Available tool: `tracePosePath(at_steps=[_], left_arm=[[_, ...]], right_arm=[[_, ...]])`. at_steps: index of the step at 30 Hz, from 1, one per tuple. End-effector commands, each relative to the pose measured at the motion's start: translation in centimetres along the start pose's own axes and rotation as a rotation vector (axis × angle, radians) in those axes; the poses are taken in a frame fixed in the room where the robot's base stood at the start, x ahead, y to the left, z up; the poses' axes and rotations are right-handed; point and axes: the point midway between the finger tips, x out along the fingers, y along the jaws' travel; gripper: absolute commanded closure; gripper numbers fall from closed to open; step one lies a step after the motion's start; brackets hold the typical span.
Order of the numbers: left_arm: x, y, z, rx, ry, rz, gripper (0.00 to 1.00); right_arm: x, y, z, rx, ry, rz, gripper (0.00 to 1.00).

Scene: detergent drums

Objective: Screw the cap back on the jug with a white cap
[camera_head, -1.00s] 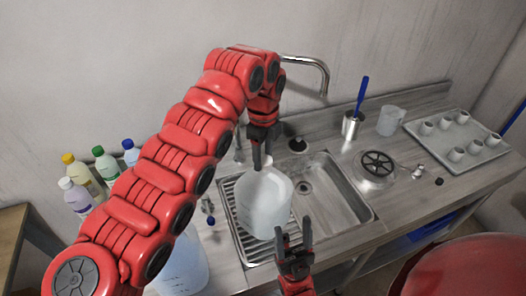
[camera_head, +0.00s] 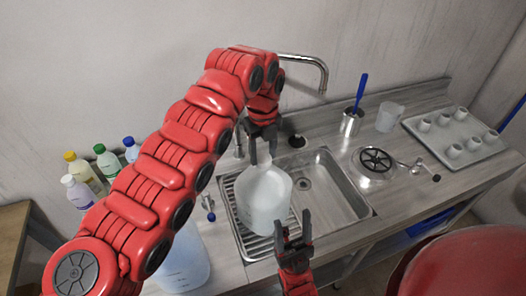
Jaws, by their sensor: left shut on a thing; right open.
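A translucent white jug (camera_head: 264,205) stands over the ribbed drainer beside the sink basin. My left gripper (camera_head: 262,158) is directly above the jug, pointing down, with its fingers on either side of the jug's top. It is shut on what looks like the white cap (camera_head: 263,160), which is mostly hidden between the fingers. I cannot tell how the cap sits on the neck. My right gripper (camera_head: 294,232) is open and empty, in front of the jug at its lower right, with its fingers pointing up in the picture.
Another translucent container (camera_head: 187,262) stands at the lower left, partly behind my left arm. Several capped bottles (camera_head: 84,176) stand at the left. A curved tap (camera_head: 308,60) rises behind the sink. The basin (camera_head: 330,195) right of the jug is empty. A tray with cups (camera_head: 457,138) is at the right.

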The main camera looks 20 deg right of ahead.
Motion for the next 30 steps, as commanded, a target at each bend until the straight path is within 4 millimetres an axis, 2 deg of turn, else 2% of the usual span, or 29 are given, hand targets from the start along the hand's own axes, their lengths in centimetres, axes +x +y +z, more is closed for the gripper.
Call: tracePosePath(at_steps=[1,3,4,17,30], left_arm=[[0.1,0.1,-0.1,0.0,0.003,0.002,0.43],[0.1,0.1,-0.1,-0.001,0.003,0.002,0.3],[0.1,0.0,-0.1,-0.001,0.002,0.002,0.29],[0.0,0.0,0.0,-0.015,0.001,0.001,0.29],[0.1,0.1,0.0,-0.449,-0.002,0.0,0.29]], right_arm=[[0.0,0.0,0.0,0.0,0.0,0.0,0.4],[0.0,0.0,0.0,0.0,0.0,0.0,0.4],[0.0,0.0,0.0,0.0,0.0,0.0,0.4],[-0.3,0.0,0.0,0.0,0.0,0.0,0.4],[-2.5,-0.1,0.4,0.0,0.0,0.0,0.4]])
